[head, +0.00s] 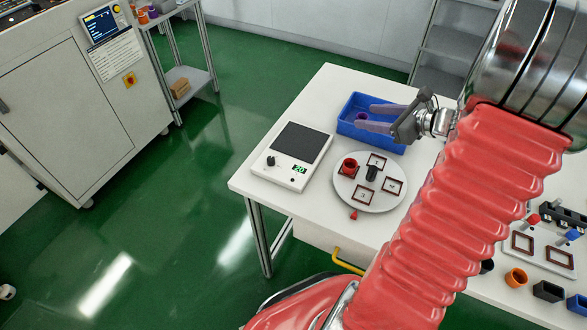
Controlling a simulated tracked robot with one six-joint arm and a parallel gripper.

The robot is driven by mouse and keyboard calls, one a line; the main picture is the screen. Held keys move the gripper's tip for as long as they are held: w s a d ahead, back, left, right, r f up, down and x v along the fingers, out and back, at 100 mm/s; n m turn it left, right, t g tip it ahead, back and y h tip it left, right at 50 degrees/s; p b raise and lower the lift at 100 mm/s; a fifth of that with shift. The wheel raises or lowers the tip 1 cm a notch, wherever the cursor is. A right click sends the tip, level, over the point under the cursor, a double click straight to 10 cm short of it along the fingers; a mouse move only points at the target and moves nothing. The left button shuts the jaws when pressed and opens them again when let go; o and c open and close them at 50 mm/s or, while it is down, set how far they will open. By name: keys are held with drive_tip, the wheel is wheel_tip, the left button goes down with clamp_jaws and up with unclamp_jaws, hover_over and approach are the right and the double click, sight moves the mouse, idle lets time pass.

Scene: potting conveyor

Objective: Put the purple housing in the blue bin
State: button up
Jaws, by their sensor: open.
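The blue bin (346,130) stands on the white table, behind the round plate. A small purple shape, which looks like the purple housing (362,116), shows low inside the bin; it is small and partly hidden by a finger. My gripper (364,116) reaches in from the right over the bin. Its two grey-purple fingers are spread apart with nothing seen held between them. I cannot tell how far the fingertips are above the housing.
A scale (302,142) reading 20 stands left of the bin. A round plate (378,196) with numbered squares, a red housing (349,168) and a black post (371,173) is in front. An orange housing (516,278) and dark parts lie at the lower right.

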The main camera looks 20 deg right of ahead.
drive_tip(key=s+a+r+n+g+y, duration=0.1)
drive_tip(key=s+a+r+n+g, duration=0.15)
drive_tip(key=a+n, duration=0.65)
drive_tip(key=s+a+r+n+g, duration=0.15)
drive_tip(key=a+n+g, duration=0.3)
drive_tip(key=a, duration=0.95)
drive_tip(key=s+a+r+n+h, duration=0.5)
drive_tip(key=s+a+n, duration=0.3)
drive_tip(key=n, duration=0.9)
drive_tip(key=shift+s+a+r+t, duration=0.3)
drive_tip(key=shift+s+t, duration=0.1)
drive_tip(key=shift+s, duration=1.1)
